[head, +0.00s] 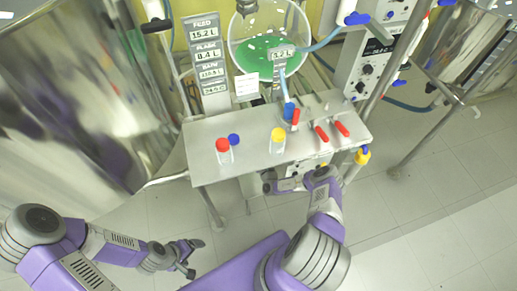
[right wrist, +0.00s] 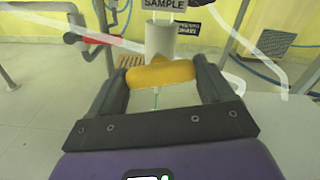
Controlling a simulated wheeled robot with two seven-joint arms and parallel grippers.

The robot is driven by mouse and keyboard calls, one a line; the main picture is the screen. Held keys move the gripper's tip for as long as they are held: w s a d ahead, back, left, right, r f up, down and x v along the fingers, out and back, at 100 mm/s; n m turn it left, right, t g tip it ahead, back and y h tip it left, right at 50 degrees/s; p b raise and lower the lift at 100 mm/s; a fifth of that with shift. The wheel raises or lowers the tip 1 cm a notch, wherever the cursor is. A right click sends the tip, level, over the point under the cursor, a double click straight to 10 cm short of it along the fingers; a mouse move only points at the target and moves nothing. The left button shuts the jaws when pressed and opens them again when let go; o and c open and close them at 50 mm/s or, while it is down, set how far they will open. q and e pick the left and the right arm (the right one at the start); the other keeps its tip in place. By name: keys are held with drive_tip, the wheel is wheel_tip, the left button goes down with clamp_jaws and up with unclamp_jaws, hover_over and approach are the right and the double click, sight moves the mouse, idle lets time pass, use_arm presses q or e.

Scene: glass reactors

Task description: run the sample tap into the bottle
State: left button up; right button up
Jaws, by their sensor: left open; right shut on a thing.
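My right gripper (right wrist: 165,78) is shut on a yellow handle (right wrist: 160,75) in the right wrist view. The handle sits across a grey upright body (right wrist: 161,42) under a SAMPLE label (right wrist: 164,4). My left gripper (head: 187,258) is open and empty, low in front of the bench. Clear containers with a red cap (head: 223,145) and a yellow cap (head: 278,134) stand on the bench. Which bottle is the sample bottle is unclear.
The steel bench (head: 255,150) also carries a blue cap (head: 234,139) and red handles (head: 322,133). A glass vessel (head: 268,38) with green liquid stands behind. A large steel tank (head: 75,100) is at left. The floor at right (head: 420,220) is clear.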

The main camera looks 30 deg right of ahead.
drive_tip(key=shift+r+m, duration=0.1)
drive_tip(key=shift+m, duration=1.4)
drive_tip(key=shift+w, duration=0.1)
drive_tip(key=o, duration=0.9)
drive_tip(key=shift+o, duration=0.2)
drive_tip(key=p+v, duration=0.2)
drive_tip(key=v, duration=0.5)
drive_tip(key=shift+s, duration=0.25)
